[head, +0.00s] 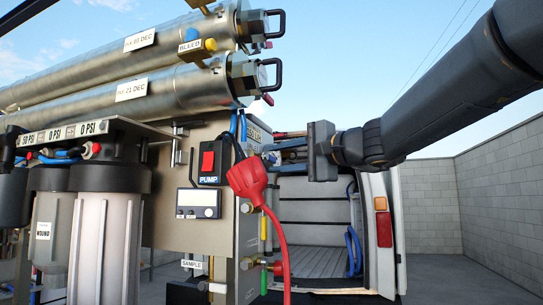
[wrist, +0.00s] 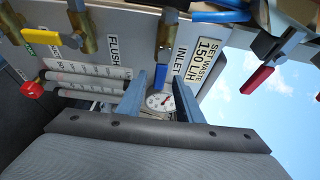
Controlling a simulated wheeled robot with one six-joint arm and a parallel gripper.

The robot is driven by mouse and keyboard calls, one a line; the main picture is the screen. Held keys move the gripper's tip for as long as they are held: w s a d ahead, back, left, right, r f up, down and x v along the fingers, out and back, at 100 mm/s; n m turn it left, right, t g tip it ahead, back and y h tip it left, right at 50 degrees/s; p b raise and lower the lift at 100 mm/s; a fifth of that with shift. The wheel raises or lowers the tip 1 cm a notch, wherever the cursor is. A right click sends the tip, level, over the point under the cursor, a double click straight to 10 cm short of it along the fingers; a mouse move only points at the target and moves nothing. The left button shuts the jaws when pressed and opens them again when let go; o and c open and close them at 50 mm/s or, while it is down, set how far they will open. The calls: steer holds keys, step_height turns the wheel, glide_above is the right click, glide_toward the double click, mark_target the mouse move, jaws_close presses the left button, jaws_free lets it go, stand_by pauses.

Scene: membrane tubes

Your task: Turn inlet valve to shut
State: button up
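The INLET label (wrist: 180,62) is on the panel in the wrist view, just beyond my fingertips. A brass valve body (wrist: 165,35) sits beside this label, near the top edge. A round gauge (wrist: 159,101) shows behind the gap. In the head view my gripper (head: 268,153) points left at the skid's right side; the inlet valve cannot be made out there.
In the wrist view, a yellow-handled valve (wrist: 62,39) is left near the FLUSH label (wrist: 113,45), and a red lever (wrist: 257,80) is right. In the head view, a red plug (head: 248,178) with its cable hangs close below my gripper. A van (head: 315,210) stands behind.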

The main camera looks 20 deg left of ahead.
steer(key=shift+p+x, duration=0.4)
steer(key=shift+x, duration=1.1)
steer(key=shift+c, duration=0.5)
jaws_close()
